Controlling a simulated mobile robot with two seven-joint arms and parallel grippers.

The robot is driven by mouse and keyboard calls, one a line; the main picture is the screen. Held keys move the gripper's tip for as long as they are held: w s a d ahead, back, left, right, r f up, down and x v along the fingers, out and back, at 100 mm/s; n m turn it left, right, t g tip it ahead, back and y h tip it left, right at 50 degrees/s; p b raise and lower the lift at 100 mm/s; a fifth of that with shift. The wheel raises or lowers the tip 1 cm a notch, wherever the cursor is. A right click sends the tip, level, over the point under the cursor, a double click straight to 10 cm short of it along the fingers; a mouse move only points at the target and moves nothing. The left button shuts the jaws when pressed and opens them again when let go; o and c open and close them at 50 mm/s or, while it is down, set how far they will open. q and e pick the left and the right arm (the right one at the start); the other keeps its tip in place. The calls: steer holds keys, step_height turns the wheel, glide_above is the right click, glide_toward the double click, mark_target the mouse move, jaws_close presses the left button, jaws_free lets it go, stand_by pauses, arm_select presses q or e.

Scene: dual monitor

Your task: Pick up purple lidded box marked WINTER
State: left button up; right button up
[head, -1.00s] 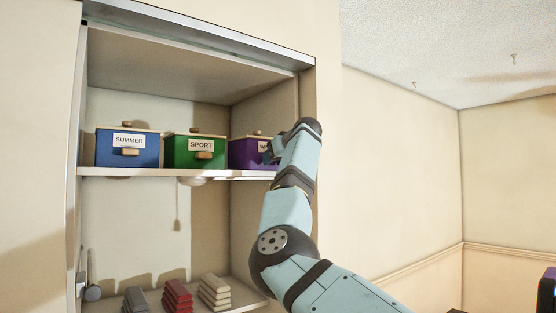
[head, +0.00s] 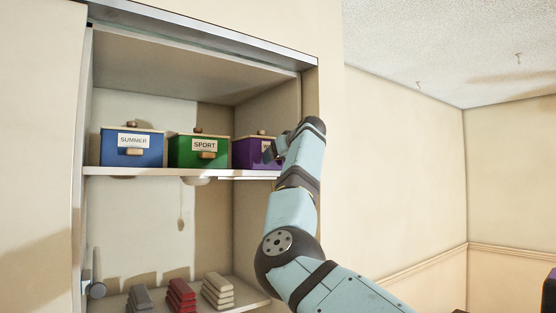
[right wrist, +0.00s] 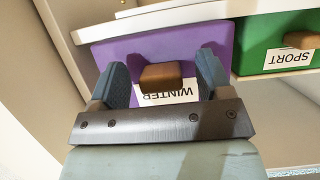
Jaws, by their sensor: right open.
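The purple box (head: 247,155) marked WINTER stands at the right end of the upper cabinet shelf, its right part hidden behind my right gripper in the head view. In the right wrist view the purple box (right wrist: 160,50) appears upside down, with its WINTER label (right wrist: 168,95) and a brown front handle (right wrist: 161,77). My right gripper (right wrist: 163,70) is open, with one finger on each side of the handle. Gaps show between the fingers and the handle. In the head view my right gripper (head: 270,152) is at the box's front. My left gripper is not in view.
A green SPORT box (head: 198,151) stands left of the purple box, and a blue SUMMER box (head: 131,150) is further left. The upper shelf (head: 120,171) edge is below them. Folded stacks, one red (head: 181,295), lie on the lower shelf. The cabinet's right side wall is close.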

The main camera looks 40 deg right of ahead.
steer(key=b+v, duration=0.5)
steer(key=v, duration=0.8)
steer(key=shift+s, duration=0.3)
steer(key=shift+r, duration=0.1)
